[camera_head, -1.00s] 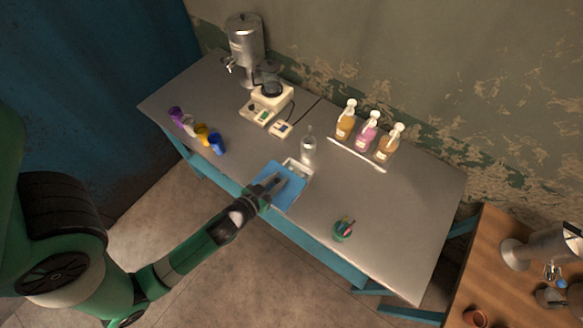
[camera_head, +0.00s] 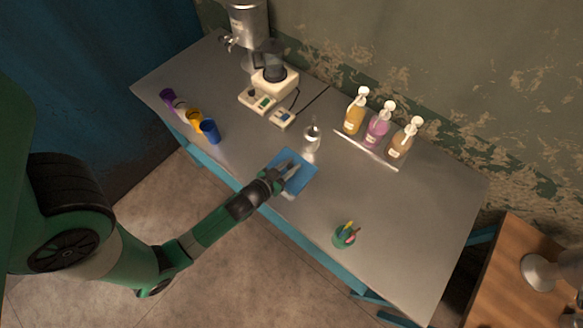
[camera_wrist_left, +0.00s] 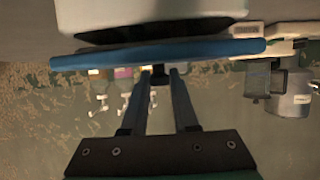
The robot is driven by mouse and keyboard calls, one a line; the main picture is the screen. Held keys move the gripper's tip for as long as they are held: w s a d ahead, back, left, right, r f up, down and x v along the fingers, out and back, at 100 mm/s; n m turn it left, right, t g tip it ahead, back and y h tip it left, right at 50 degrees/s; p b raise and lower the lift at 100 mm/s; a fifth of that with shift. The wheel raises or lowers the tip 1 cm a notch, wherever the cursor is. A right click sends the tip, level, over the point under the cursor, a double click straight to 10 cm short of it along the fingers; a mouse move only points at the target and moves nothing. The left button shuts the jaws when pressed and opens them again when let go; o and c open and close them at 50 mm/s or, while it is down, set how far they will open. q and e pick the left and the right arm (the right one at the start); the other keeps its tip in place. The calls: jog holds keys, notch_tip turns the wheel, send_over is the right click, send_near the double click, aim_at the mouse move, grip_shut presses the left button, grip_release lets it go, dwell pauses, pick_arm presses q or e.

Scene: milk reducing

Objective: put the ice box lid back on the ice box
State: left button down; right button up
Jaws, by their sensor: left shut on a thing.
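The ice box lid is a flat blue plate (camera_head: 305,179) over the front middle of the grey table. My left gripper (camera_head: 289,170) is shut on it from above. In the left wrist view, which is upside down, the fingers (camera_wrist_left: 158,74) close on a small dark part at the middle of the lid (camera_wrist_left: 215,50). The pale ice box (camera_wrist_left: 150,12) lies directly beyond the lid there, with a dark band between them. Only a pale sliver of the ice box (camera_head: 288,196) shows in the head view. I cannot tell whether lid and box touch.
A clear bottle (camera_head: 311,139) stands close behind the lid. Several coloured cups (camera_head: 210,131) are at the left, and a white scale-like device (camera_head: 270,88) is behind. Pump bottles (camera_head: 378,126) stand at the back, and a green pen cup (camera_head: 345,236) at the right front.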

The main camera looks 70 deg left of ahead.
pick_arm(q)
jog(key=shift+w+r, duration=0.15)
jog(key=shift+f+b, duration=0.45)
jog(key=c, duration=0.7)
grip_release()
